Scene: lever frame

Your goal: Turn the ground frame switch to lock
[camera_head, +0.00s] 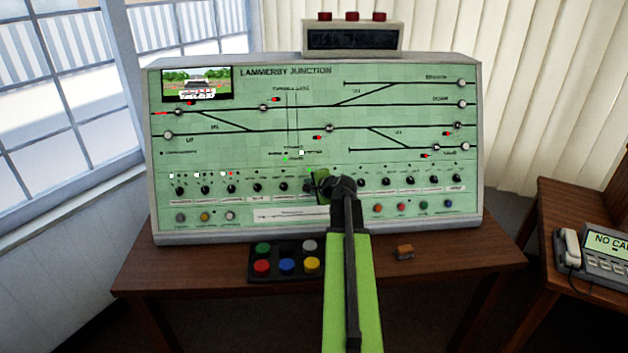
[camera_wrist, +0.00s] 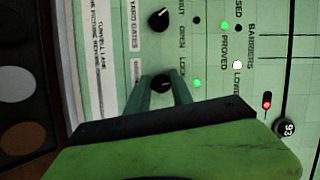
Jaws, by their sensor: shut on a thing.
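The green control panel (camera_head: 230,130) stands on the desk with a row of black rotary switches along its lower part. My gripper (camera_head: 322,188) reaches up to this row, right of the middle. In the wrist view my gripper (camera_wrist: 163,92) has its two green fingers on either side of a black switch knob (camera_wrist: 162,82) and is shut on it. The word LOCK stands beside this knob, and a green lamp (camera_wrist: 197,83) there is lit. The knob's own name label and pointer cannot be read. Another black knob (camera_wrist: 158,19), labelled YARD GATES, is free beside it.
A telephone (camera_head: 598,252) stands on a side table at the right. Neighbouring knobs sit close on both sides.

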